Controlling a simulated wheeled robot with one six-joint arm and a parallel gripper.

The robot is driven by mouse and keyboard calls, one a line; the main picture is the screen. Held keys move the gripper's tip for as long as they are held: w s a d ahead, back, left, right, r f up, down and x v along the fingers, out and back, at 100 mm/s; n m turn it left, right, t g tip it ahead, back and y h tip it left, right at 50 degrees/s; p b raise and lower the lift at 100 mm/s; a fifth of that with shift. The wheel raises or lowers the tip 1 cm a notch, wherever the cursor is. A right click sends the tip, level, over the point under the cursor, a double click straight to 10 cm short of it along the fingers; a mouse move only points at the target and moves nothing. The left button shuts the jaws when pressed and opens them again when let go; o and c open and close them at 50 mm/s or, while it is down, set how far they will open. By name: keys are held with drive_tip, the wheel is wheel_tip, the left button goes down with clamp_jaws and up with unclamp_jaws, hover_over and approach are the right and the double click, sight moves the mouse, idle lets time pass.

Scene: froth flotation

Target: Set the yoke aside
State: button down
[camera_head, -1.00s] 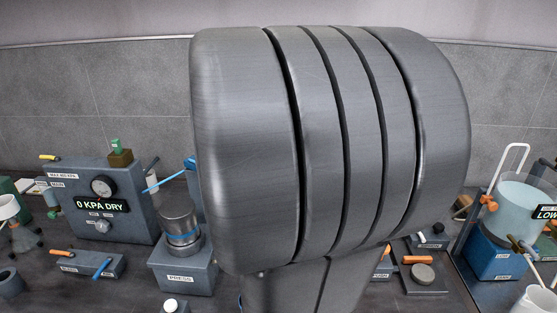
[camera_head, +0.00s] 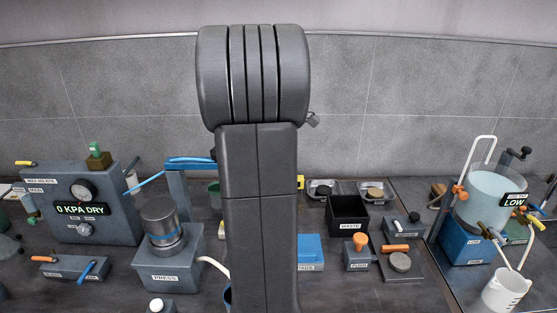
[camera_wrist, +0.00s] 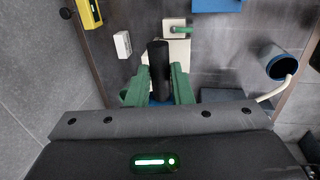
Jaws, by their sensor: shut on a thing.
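In the wrist view, my gripper (camera_wrist: 158,82) has its green fingers shut on a dark piece. It looks like the yoke (camera_wrist: 160,58): a black cylinder reaching forward between the fingers, with a bit of blue low between them. Its full shape is hidden by the fingers and gripper body. In the head view, my arm stands upright in the middle and hides the gripper and the yoke. The press (camera_head: 168,268), a blue-grey base with a metal cylinder on top, stands to the left of my arm.
A blue post with a side arm (camera_head: 178,186) rises behind the press. A gauge box reading 0 KPA DRY (camera_head: 112,228) is at the left. A black waste bin (camera_head: 347,224), an orange-topped block (camera_head: 357,259) and a liquid tank (camera_head: 490,205) stand right. A pale plate (camera_wrist: 179,52) lies below the yoke.

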drive_tip(key=shift+w+r, duration=0.15)
drive_tip(key=shift+w, duration=0.05)
drive_tip(key=c, duration=1.5)
unclamp_jaws()
drive_tip(key=shift+o, duration=1)
drive_tip(key=shift+w+a, duration=0.1)
drive_tip(key=shift+w, duration=0.05)
wheel_tip(320, 180, up, 13)
drive_tip(key=s+b, duration=0.1)
drive_tip(key=s, duration=0.2)
drive_tip(key=shift+r+b, duration=0.2)
drive_tip(key=shift+b, duration=0.15)
drive_tip(key=shift+w, duration=0.1)
